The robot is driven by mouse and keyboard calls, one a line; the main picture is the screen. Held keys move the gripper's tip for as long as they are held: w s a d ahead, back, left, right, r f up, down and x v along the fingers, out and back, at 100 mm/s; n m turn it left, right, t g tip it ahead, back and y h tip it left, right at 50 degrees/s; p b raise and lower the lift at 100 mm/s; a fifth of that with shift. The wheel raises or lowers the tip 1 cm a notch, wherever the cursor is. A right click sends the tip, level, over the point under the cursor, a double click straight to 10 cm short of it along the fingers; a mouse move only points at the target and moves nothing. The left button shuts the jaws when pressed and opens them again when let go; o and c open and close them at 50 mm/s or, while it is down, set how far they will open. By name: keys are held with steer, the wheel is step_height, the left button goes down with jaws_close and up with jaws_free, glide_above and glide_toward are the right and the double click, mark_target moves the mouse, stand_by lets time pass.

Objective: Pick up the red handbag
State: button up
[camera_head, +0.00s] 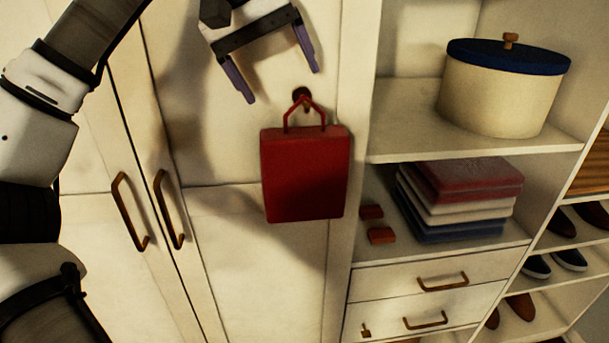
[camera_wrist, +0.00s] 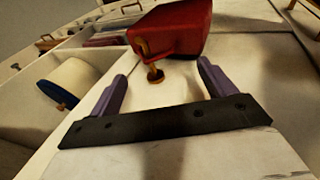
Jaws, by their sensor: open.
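My gripper (camera_wrist: 163,72) does not appear to touch the bag or the handle.
Two wardrobe handles (camera_head: 130,212) stick out left of the bag. To the right, shelves hold a round cream box with a blue lid (camera_head: 500,95), folded cloths (camera_head: 460,195) and small red blocks (camera_head: 381,236). Drawers (camera_head: 440,280) and shoes (camera_head: 570,258) are lower right.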

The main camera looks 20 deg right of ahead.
mark_target(296, 103)
steer(key=shift+s+p+x, duration=0.15)
steer(key=shift+p+x, duration=0.1)
steer(key=shift+x, duration=1.15)
steer(key=shift+s+p+x, duration=0.15)
steer(key=shift+p+x, duration=0.05)
steer(key=shift+x, duration=1.15)
steer(key=shift+d, duration=0.15)
steer(key=shift+c, duration=0.2)
steer(key=shift+r, duration=0.1)
steer(key=c, duration=1.7)
steer(key=shift+c, duration=0.2)
steer(key=shift+r, duration=0.1)
